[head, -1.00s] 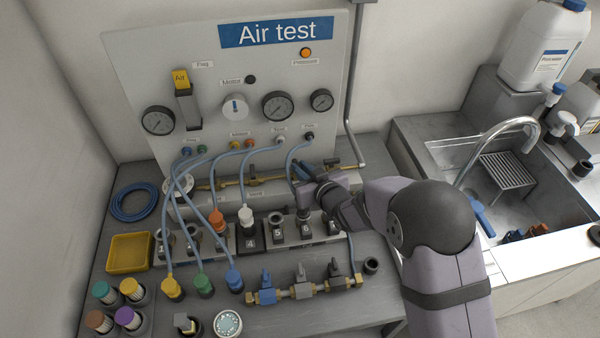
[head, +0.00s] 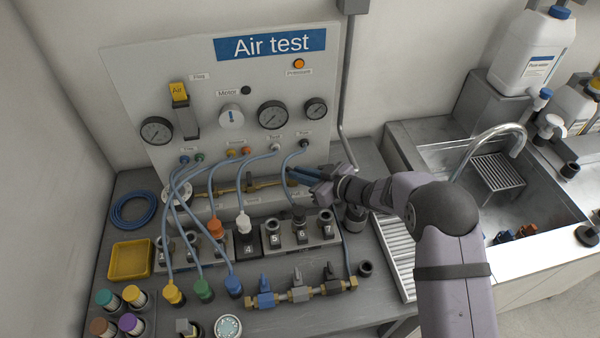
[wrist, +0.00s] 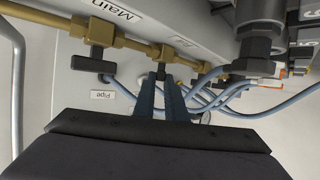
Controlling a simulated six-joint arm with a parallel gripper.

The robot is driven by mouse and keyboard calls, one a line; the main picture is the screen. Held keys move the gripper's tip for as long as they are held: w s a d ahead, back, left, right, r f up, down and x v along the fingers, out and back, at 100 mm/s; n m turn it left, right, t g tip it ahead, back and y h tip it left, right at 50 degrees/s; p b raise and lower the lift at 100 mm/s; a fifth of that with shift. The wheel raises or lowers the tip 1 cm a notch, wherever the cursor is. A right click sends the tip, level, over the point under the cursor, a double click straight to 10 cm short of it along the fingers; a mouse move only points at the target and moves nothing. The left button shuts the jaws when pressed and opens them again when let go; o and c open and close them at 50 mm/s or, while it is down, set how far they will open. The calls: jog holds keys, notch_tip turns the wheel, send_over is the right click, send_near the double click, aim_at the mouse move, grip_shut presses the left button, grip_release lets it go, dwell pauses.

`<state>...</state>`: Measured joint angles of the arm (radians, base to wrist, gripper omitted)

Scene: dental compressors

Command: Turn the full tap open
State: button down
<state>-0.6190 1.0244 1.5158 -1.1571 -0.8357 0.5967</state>
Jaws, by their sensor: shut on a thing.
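In the wrist view, a brass pipe (wrist: 137,43) runs along the panel with small taps on it. The tap between my blue fingers has a dark handle (wrist: 161,72), close to a partly readable label (wrist: 187,42) on the pipe's far side. My gripper (wrist: 163,85) is shut on this handle; the fingers cover part of it, so its exact angle is unclear. Another tap with a dark crosswise handle (wrist: 93,63) sits to the left, near the "Main" label. In the head view, my gripper (head: 291,173) reaches the right part of the brass pipe (head: 235,190), hiding the held handle.
Blue hoses (head: 213,180) hang from the panel close to my fingers. Numbered blocks with fittings (head: 300,235) stand in front of the pipe. A row of valves (head: 298,290) lies near the bench front. A sink (head: 460,165) is at right.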

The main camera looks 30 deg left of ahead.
jog(key=shift+r, duration=0.1)
jog(key=c, duration=1.8)
grip_release()
jog(key=b+v, duration=0.2)
jog(key=v, duration=0.5)
jog(key=shift+d, duration=0.15)
